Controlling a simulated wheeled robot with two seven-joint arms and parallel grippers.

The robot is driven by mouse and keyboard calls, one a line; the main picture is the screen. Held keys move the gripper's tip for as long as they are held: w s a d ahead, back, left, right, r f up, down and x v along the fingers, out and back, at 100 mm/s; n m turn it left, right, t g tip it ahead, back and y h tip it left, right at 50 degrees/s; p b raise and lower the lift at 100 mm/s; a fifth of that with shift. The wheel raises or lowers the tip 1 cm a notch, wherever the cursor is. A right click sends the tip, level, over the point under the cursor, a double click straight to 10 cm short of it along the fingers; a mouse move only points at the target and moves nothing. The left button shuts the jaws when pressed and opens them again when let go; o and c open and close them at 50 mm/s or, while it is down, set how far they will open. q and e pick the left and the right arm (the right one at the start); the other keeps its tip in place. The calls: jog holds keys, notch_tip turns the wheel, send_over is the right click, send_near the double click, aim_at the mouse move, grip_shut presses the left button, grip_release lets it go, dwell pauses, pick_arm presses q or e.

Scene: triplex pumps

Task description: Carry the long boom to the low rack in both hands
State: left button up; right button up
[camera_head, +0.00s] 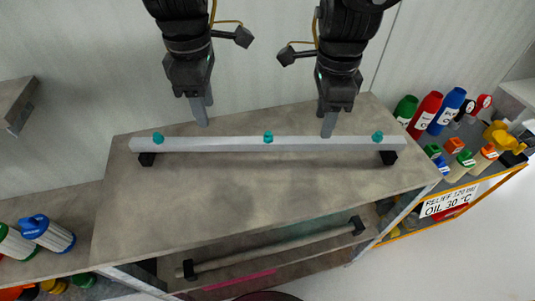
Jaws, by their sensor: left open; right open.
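The long boom (215,145) is a pale grey square bar with three teal knobs along its top. It lies level across the brown worktop (190,200), with a black block under each end. My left gripper (203,118) is open at the boom's far edge, between the left and middle knobs. My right gripper (328,128) is open at the same edge, between the middle and right knobs. Whether the fingers touch the boom cannot be told. On a lower shelf, a grey bar (270,249) spans two black brackets (188,269); this may be the low rack.
A cart (470,185) with several coloured bottles and a sign reading "OIL 30 °C" stands at the right. A pink strip (240,280) lies near the lower bar. The worktop in front of the boom is clear.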

jog(key=shift+r, duration=1.5)
jog(key=shift+a, duration=0.1)
